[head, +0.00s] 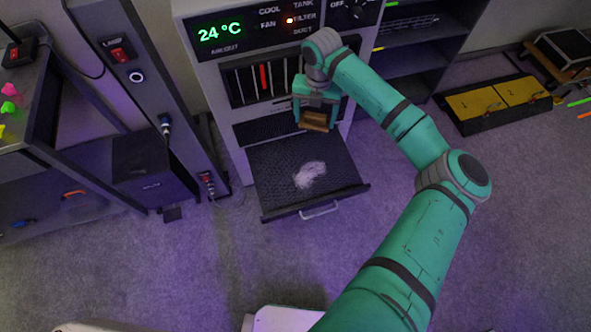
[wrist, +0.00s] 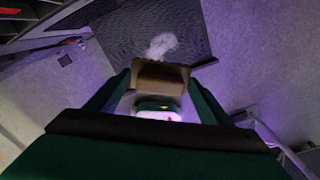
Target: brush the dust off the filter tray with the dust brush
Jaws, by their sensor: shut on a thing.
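The filter tray (head: 275,181) is a dark mesh panel pulled out from the front of a white cooling unit. It also shows in the wrist view (wrist: 125,35). A pale patch of dust (head: 309,175) lies near the tray's middle, toward its front; it shows in the wrist view (wrist: 161,45) just beyond the brush. My gripper (head: 314,106) is shut on the dust brush (head: 314,121), which has a brown block. The brush (wrist: 160,75) is over the rear part of the tray, behind the dust. I cannot tell whether it touches the mesh. Its bristles are hard to make out.
The white unit (head: 240,160) has a lit 24 °C display and a knob. A dark post (head: 150,90) with switches and a black box (head: 142,166) stand left. A black case with yellow panels (head: 497,98) lies right. The floor before the tray is clear.

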